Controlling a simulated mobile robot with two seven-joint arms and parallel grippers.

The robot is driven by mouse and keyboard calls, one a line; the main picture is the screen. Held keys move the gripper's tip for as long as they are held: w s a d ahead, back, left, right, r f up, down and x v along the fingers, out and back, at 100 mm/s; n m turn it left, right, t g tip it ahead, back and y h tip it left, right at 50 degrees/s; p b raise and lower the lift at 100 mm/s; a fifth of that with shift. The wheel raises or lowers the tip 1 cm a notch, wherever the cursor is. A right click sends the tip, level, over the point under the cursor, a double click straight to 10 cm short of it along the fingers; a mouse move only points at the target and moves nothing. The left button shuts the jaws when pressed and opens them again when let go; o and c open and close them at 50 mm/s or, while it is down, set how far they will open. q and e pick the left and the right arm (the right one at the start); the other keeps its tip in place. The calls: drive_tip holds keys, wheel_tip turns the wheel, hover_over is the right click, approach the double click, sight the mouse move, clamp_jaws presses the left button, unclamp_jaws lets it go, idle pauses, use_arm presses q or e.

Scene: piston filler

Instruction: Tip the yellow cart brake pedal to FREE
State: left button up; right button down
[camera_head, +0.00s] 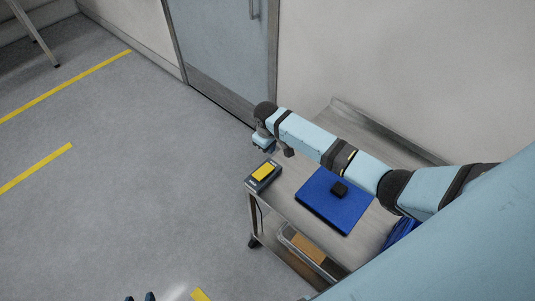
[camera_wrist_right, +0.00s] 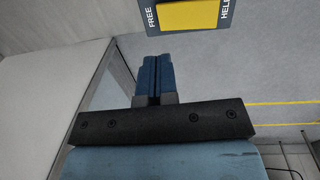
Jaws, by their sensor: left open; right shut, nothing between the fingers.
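I cannot tell which side is pressed down. My right gripper (camera_head: 263,147) is just behind the pedal in the head view, apart from it. Its fingers (camera_wrist_right: 153,62) are shut and empty, below the pedal in the wrist view. My left gripper (camera_head: 140,297) is open; only its fingertips show at the bottom edge.
A lower shelf holds a tray (camera_head: 306,254). My right arm reaches across above the cart.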

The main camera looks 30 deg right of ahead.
wheel_tip(320, 180, up, 6)
drive_tip(key=shift+d, duration=0.4)
drive_tip(key=shift+w, duration=0.1)
